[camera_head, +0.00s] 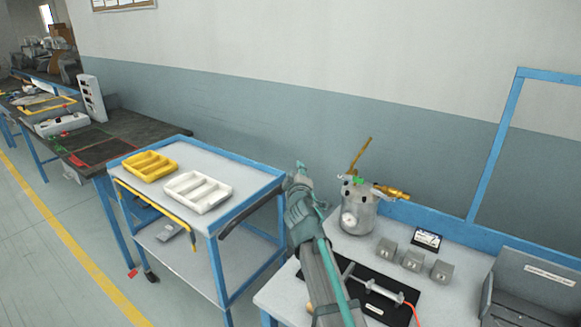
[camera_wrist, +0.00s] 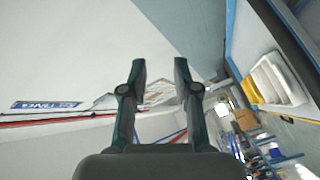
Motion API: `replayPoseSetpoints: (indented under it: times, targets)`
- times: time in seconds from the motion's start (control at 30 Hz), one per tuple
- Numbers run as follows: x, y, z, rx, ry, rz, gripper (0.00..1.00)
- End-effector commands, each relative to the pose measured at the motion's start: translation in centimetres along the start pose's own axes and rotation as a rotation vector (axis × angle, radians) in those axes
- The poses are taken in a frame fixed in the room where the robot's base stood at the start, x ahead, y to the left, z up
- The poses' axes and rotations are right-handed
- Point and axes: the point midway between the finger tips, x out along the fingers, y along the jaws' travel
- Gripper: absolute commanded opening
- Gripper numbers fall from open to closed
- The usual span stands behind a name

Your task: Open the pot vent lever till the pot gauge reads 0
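The pot (camera_head: 357,208) is a grey metal vessel near the back of the right-hand bench, with a round white gauge (camera_head: 349,219) on its front. The gauge reading is too small to tell. On its lid are a small green part (camera_head: 358,181), a slanted brass-coloured rod (camera_head: 360,155) and a brass fitting (camera_head: 391,192) pointing right. I cannot tell which of these is the vent lever. My gripper is left of the pot, apart from it. In the wrist view my gripper (camera_wrist: 160,65) is open and empty, its two fingers apart; the pot is not seen there.
Grey blocks (camera_head: 412,261) and a small dark-framed meter (camera_head: 427,239) stand right of the pot. A black mat (camera_head: 378,290) with a metal tool lies in front. A cart with a yellow tray (camera_head: 150,166) and a white tray (camera_head: 197,192) stands left. A blue frame (camera_head: 496,150) rises behind.

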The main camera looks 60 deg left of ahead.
Motion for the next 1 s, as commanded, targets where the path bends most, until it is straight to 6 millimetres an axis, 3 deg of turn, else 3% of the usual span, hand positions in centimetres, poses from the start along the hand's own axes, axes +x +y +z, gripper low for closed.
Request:
replayPoseSetpoints:
  times: [0.1,0.4,1.0]
  targets:
    - [-0.8,0.9,-1.3,0.018,0.073,0.021,0.3]
    - [-1.8,3.0,-2.9,0.045,0.178,0.065,0.3]
    - [-1.8,3.3,-3.0,0.048,0.186,0.069,0.3]
